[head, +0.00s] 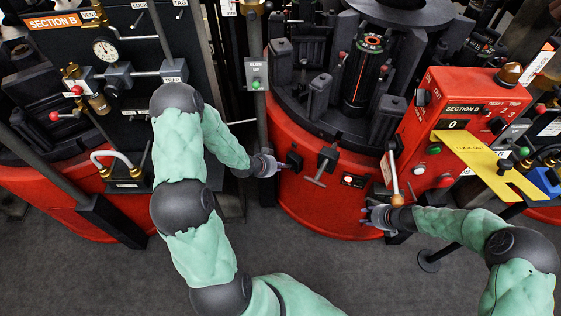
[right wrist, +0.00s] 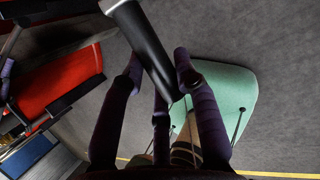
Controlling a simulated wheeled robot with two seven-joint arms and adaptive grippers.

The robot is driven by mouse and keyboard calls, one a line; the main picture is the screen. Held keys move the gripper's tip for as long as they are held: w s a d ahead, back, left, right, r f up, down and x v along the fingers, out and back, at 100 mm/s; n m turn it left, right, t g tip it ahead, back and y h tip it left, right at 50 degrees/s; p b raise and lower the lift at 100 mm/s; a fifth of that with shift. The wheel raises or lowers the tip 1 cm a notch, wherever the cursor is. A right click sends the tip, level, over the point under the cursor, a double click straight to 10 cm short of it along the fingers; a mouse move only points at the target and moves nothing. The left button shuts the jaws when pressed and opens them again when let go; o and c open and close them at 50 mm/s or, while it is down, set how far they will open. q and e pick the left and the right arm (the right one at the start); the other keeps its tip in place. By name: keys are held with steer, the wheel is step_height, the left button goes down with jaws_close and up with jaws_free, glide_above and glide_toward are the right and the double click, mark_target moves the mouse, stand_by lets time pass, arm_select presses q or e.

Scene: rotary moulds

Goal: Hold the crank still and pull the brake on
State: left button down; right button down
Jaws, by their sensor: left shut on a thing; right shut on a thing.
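My left gripper (head: 276,165) is at the red drum's front, its tips against a small black handle (head: 293,160); the fingers hide most of the contact. My right gripper (head: 370,215) is low in front of the drum, below the red panel. In the right wrist view its dark fingers (right wrist: 160,85) are closed around a black bar (right wrist: 145,45). A pale lever with a wooden knob (head: 397,199) hangs right above that wrist. I cannot tell for certain which part is the crank and which is the brake.
The red control panel (head: 455,95) with a yellow plate (head: 490,160) stands at right. A dark post with a green-button box (head: 256,76) rises beside my left gripper. The black Section B gauge panel (head: 125,60) is at left. Grey floor (head: 310,255) in front is clear.

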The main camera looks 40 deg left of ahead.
steer(key=shift+w+d+r, duration=0.1)
steer(key=shift+w+d, duration=0.05)
steer(key=shift+w, duration=0.1)
arm_select(q)
steer(key=s+a+f+t+h, duration=0.1)
steer(key=s+f+t, duration=0.2)
steer(key=f+t, duration=0.3)
steer(key=shift+s+a+f+t, duration=0.15)
steer(key=shift+s+f+t, duration=0.2)
steer(key=shift+t, duration=0.75)
arm_select(e)
steer(key=shift+w+d, duration=0.1)
arm_select(q)
steer(key=shift+s, duration=0.1)
steer(key=c, duration=1.3)
jaws_free()
steer(key=shift+o, duration=0.2)
steer(key=shift+s, duration=0.15)
steer(key=shift+d, duration=0.2)
steer(key=s+a+r, duration=0.1)
steer(key=s+a, duration=0.1)
steer(key=s, duration=0.9)
steer(key=shift+s+r, duration=0.15)
steer(key=shift+s, duration=0.25)
